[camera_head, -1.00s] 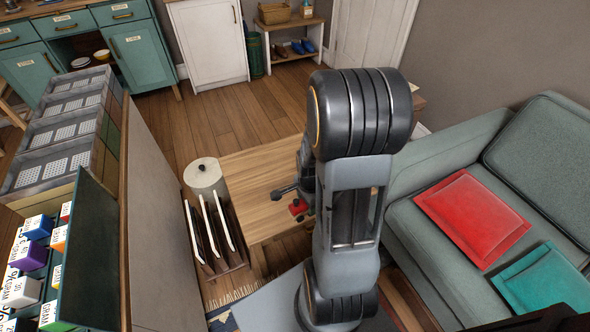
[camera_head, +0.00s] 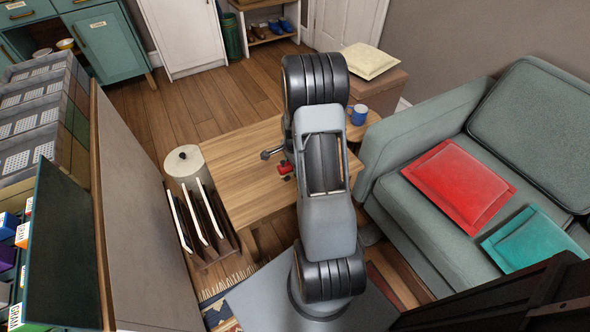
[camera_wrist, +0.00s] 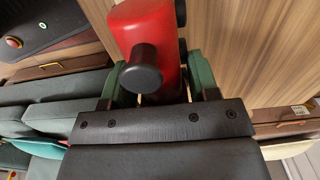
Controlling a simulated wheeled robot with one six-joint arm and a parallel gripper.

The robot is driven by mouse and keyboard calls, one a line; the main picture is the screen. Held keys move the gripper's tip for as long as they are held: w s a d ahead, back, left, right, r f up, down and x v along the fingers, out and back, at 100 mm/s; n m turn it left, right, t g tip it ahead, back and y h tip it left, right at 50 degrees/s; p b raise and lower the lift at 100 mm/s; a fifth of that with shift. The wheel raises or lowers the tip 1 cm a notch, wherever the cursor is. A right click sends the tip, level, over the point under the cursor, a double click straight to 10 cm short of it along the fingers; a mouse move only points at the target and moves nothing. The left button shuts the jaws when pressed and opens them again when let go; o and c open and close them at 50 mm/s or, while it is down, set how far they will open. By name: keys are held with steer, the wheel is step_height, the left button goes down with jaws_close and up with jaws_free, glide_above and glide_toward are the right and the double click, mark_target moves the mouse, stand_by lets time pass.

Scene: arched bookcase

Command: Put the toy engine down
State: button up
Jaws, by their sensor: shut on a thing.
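The toy engine (camera_wrist: 152,40) is red with a black chimney-like knob and fills the top middle of the wrist view. My gripper (camera_wrist: 160,82) is shut on it, with a green finger on each side. In the head view the red toy engine (camera_head: 285,168) shows small at my gripper (camera_head: 283,160), over the wooden table (camera_head: 245,185). My arm hides part of the table and of the gripper. I cannot tell whether the engine touches the table top.
A white round canister (camera_head: 184,165) and a rack of upright boards (camera_head: 203,225) stand left of the table. A blue mug (camera_head: 359,115) sits on a small round surface at right. The sofa (camera_head: 430,220) holds red and teal cushions. The table's left part is clear.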

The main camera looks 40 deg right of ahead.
steer(key=shift+w+d+f, duration=0.1)
steer(key=shift+w+f, duration=0.1)
steer(key=shift+f, duration=0.1)
steer(key=shift+w+d+f+b, duration=0.15)
steer(key=shift+f+b, duration=0.65)
steer(key=shift+f, duration=0.85)
steer(key=shift+f, duration=0.2)
steer(key=o, duration=1)
steer(key=shift+o, duration=0.2)
steer(key=shift+r, duration=0.1)
